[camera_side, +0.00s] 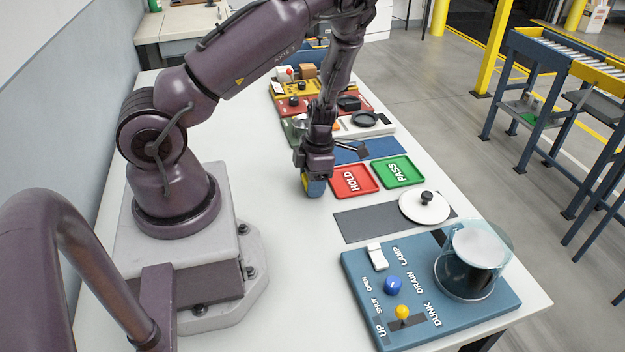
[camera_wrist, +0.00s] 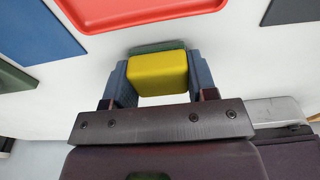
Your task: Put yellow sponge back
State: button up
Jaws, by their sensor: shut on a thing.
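The yellow sponge (camera_wrist: 160,73) sits between the two blue fingers of my gripper (camera_wrist: 157,84) in the wrist view, with a green layer along its far edge. My gripper (camera_side: 314,190) is shut on the sponge. In the side view it points down over the white table, just left of the red HOLD tray. The fingers hide most of the sponge there, and only a little yellow (camera_side: 306,183) shows. I cannot tell whether the sponge touches the table.
The red HOLD tray (camera_side: 366,191) and green PASS tray (camera_side: 411,178) lie right of my gripper. A blue mat (camera_side: 385,147) lies behind, a dark grey mat (camera_side: 365,226) in front. A white lid (camera_side: 424,207) and the blue dunk panel (camera_side: 362,285) with a glass tank stand nearer.

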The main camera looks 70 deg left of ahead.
jog(key=shift+f, duration=0.2)
jog(key=o, duration=1)
notch_tip(320, 180, up, 12)
jog(key=w, duration=0.2)
jog(key=d+r+m+t+h, duration=0.3)
jog(key=d+r+m, duration=0.9)
jog(key=m, duration=0.5)
jog(key=shift+s+d+r+m+t+y, duration=0.75)
jog(key=shift+s+r+m, duration=0.85)
jog(key=shift+m, duration=1.55)
jog(key=shift+s+d+r+m+t+y, duration=0.25)
jog(key=shift+s+d+r+m+t, duration=0.55)
jog(key=shift+r+m, duration=1.85)
jog(key=shift+s+d+r+m+t+y, duration=0.5)
jog(key=shift+s+d+r+m, duration=0.7)
jog(key=shift+m, duration=2.5)
